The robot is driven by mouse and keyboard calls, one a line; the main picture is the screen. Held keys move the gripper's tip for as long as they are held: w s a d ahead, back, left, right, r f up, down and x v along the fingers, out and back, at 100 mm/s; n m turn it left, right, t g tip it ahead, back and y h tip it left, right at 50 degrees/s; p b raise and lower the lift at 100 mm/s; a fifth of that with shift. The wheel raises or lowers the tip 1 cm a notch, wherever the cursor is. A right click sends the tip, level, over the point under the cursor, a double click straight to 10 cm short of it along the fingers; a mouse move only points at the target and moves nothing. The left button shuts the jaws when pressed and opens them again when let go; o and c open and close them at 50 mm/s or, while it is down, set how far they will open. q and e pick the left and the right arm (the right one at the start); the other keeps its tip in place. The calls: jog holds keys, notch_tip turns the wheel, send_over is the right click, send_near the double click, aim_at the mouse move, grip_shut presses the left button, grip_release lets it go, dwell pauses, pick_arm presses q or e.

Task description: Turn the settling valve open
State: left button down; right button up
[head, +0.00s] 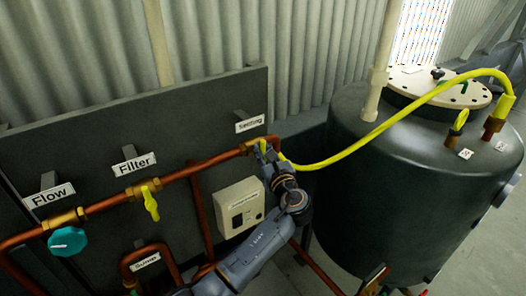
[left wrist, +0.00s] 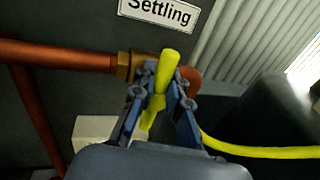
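The settling valve is a brass fitting (left wrist: 124,65) on the copper pipe under the "Settling" sign (left wrist: 157,10). Its yellow handle (left wrist: 168,68) slants from upper right to lower left in the left wrist view. My left gripper (left wrist: 161,88) has one finger on each side of this handle. The fingers look apart, with the handle between them; firm contact is not clear. In the head view my left gripper (head: 268,152) is at the right end of the pipe and hides most of the handle. My right gripper is not in view.
Left along the panel are the "Filter" valve with a yellow handle (head: 150,203) and the "Flow" valve with a teal knob (head: 67,241). A beige box (head: 240,207) sits below the settling valve. A yellow hose (head: 388,122) runs right to a dark tank (head: 400,205).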

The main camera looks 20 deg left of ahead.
pick_arm(q)
jog(key=shift+f+n+b, duration=0.15)
jog(key=shift+n+b, duration=0.25)
jog(key=shift+b, duration=0.35)
jog(key=n+y+b, duration=0.2)
jog(key=n+b, duration=0.4)
jog(key=b, duration=0.2)
jog(key=s+f+n+y+b, duration=0.1)
jog(key=n+b, duration=0.5)
jog(key=b, duration=0.3)
jog(key=a+f+n+g+y+b, duration=0.1)
jog(key=n+y+b, duration=0.1)
jog(key=n+b, duration=0.5)
jog(key=shift+s+y+b, duration=0.2)
jog(key=shift+y+b, duration=0.1)
jog(key=shift+b, duration=0.9)
jog(key=shift+r+n+b, duration=0.1)
jog(key=shift+n+b, duration=0.5)
jog(key=shift+n, duration=0.1)
jog(key=c, duration=1.3)
grip_release()
jog(key=shift+r, duration=0.1)
jog(key=shift+c, duration=0.2)
